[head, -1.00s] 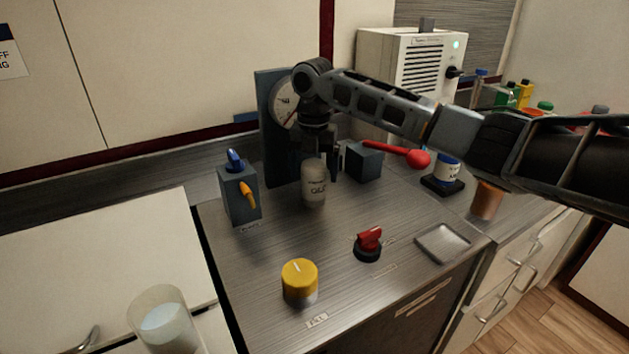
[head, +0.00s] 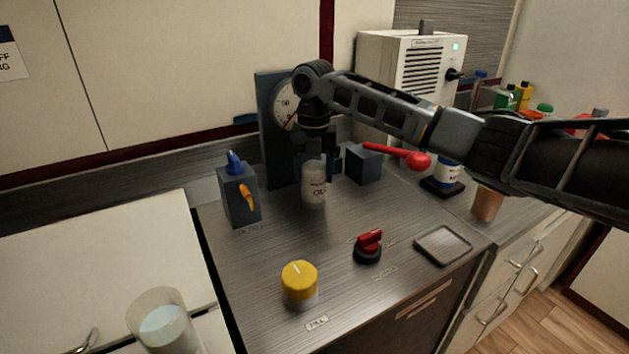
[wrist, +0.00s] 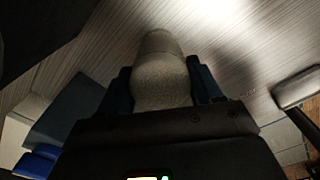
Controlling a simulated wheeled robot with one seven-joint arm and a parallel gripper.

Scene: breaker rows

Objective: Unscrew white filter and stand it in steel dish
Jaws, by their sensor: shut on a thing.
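In the wrist view the filter (wrist: 160,75) sits between the two fingers of my gripper (wrist: 161,80). My gripper hides the filter's top, and I cannot tell whether it is still threaded at its base. The steel dish (head: 443,245) is a shallow square tray at the counter's right front, apart from the filter, and looks empty.
A blue-grey box with blue and orange handles (head: 240,195) stands left of the filter. A yellow knob (head: 300,284) and a red rotary switch (head: 368,246) are in front. A red-ended lever (head: 416,160) sticks out at right. A copper-coloured cylinder (head: 487,203) stands behind the dish.

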